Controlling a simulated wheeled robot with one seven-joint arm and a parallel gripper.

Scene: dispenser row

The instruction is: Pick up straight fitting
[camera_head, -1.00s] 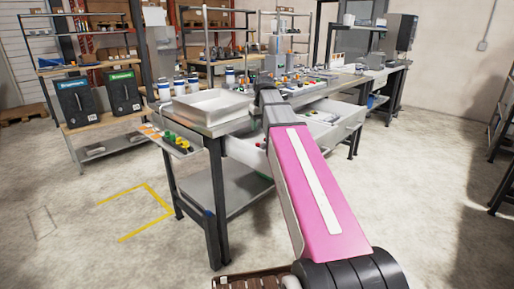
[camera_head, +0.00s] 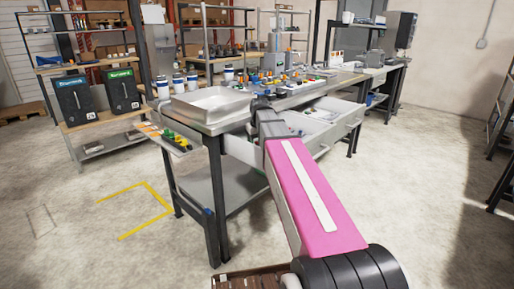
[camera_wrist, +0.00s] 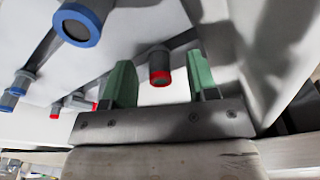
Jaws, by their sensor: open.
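Several grey tubular fittings with coloured end rings lie on a pale surface in the wrist view. One red-ringed fitting (camera_wrist: 160,70) shows between the two green fingers of my gripper (camera_wrist: 160,85), nearer the right finger. The fingers are apart and I see no grip on it. A larger blue-ringed fitting (camera_wrist: 80,22) is at the upper left. Another blue-ringed fitting (camera_wrist: 18,88) is at the left edge. I cannot tell for sure which is the straight fitting. In the head view my arm's end is at the open drawer (camera_head: 345,125), and its fingers are hidden.
The drawer is pulled out from the workbench (camera_head: 225,128). A metal tray (camera_head: 212,108) stands on the bench's near corner, left of my arm. Small coloured parts (camera_head: 178,140) lie on a side shelf. Black bins (camera_head: 75,100) stand further left. The floor at left is open.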

